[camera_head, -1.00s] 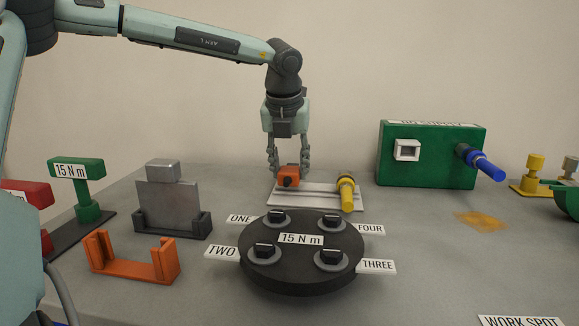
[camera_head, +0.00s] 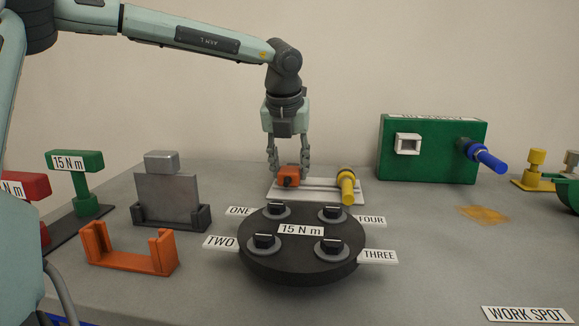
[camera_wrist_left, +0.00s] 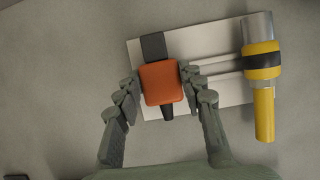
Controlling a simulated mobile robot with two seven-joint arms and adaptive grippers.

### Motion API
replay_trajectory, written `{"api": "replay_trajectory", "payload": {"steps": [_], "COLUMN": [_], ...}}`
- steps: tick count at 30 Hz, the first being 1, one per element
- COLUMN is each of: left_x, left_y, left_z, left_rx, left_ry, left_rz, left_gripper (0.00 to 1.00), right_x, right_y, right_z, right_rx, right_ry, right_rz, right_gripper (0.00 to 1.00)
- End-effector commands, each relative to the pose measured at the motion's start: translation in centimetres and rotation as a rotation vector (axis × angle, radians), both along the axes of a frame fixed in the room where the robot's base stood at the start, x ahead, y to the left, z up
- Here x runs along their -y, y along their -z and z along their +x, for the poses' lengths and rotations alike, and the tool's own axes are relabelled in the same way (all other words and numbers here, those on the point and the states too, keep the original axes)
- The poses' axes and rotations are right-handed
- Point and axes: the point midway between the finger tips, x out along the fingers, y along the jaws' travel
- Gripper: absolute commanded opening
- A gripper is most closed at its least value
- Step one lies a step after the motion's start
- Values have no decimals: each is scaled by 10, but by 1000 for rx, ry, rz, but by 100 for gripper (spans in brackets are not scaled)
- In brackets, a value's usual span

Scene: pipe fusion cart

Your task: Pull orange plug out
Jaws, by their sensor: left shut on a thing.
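The orange plug (camera_head: 289,173) is a small block with a dark round end facing me. It is at the white plate (camera_head: 327,184) at the back of the table. My left gripper (camera_head: 289,165) points down from above, with one finger on each side of the plug, shut on it. In the left wrist view the orange plug (camera_wrist_left: 161,83) lies between the fingertips of my left gripper (camera_wrist_left: 163,85). A dark piece (camera_wrist_left: 153,46) shows at its far side and a dark tip at its near side. Whether the plug is seated or loose cannot be told. My right gripper is not in view.
A yellow connector (camera_head: 347,187) lies right of the plug on the white plate. A dark disc (camera_head: 302,262) with several knobs stands in front. A green box (camera_head: 440,165) with a blue connector (camera_head: 488,160) stands right. An orange bracket (camera_head: 128,261) and grey block stand left.

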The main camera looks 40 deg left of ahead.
Motion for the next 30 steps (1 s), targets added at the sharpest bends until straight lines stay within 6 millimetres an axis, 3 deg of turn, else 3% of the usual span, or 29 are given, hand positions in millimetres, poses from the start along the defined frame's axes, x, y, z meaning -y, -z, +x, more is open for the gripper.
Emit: {"api": "replay_trajectory", "payload": {"steps": [7, 8, 13, 23, 30], "left_x": [0, 0, 0, 0, 7], "left_y": [4, 4, 3, 2, -29], "left_z": [0, 0, 0, 0, -10], "left_rx": [1, 1, 1, 0, 5], "left_ry": [0, 0, 0, 0, 0], "left_rz": [1, 1, 1, 0, 1], "left_gripper": [0, 40, 61, 63, 63], "right_x": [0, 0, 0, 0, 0], "right_y": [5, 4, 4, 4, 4], "right_z": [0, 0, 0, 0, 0], "right_rx": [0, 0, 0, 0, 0], "right_ry": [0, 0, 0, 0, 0], "right_rz": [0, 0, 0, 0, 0], "right_gripper": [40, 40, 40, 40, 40]}}
